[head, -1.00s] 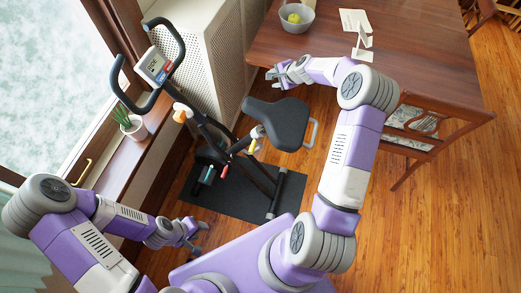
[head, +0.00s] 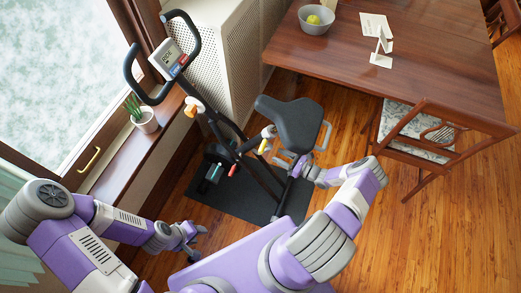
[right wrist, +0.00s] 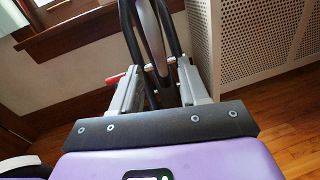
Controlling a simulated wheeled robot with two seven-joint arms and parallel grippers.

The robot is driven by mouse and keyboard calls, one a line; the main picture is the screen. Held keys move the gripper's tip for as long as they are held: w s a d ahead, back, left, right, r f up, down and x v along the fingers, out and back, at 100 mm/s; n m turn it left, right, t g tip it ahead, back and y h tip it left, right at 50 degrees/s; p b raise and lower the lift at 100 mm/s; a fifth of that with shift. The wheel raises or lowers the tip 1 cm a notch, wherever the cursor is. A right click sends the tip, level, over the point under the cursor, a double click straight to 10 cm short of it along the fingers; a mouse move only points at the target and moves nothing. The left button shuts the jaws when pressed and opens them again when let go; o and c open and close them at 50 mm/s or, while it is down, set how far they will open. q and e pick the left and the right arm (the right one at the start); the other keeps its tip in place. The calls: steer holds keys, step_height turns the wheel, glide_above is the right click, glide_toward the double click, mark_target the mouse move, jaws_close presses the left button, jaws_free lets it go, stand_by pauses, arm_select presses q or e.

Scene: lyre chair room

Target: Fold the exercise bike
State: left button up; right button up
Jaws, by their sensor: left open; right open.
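The exercise bike (head: 222,128) stands upright on a dark mat (head: 238,203), with its console and handlebars at the upper left and its black seat (head: 290,122) at the right. My right gripper (head: 286,162) is just below the seat, near the rear frame. In the right wrist view my right gripper (right wrist: 158,88) is open, its fingers on either side of the bike's dark tubes (right wrist: 150,45); I cannot tell if they touch. A red lever (right wrist: 115,78) shows beside the left finger. My left gripper (head: 195,240) is open and empty, left of the mat's front.
A wooden table (head: 340,45) with a grey bowl (head: 316,20) stands at the back right, a chair (head: 425,130) beside it. A perforated radiator cover (head: 240,45) and a sill with a potted plant (head: 143,118) flank the bike.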

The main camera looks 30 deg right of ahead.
mark_target(266, 150)
steer(key=b+x, duration=0.1)
steer(key=x, duration=0.6)
steer(key=shift+w+a, duration=0.15)
steer(key=shift+a, duration=0.1)
steer(key=shift+c, duration=0.2)
jaws_close()
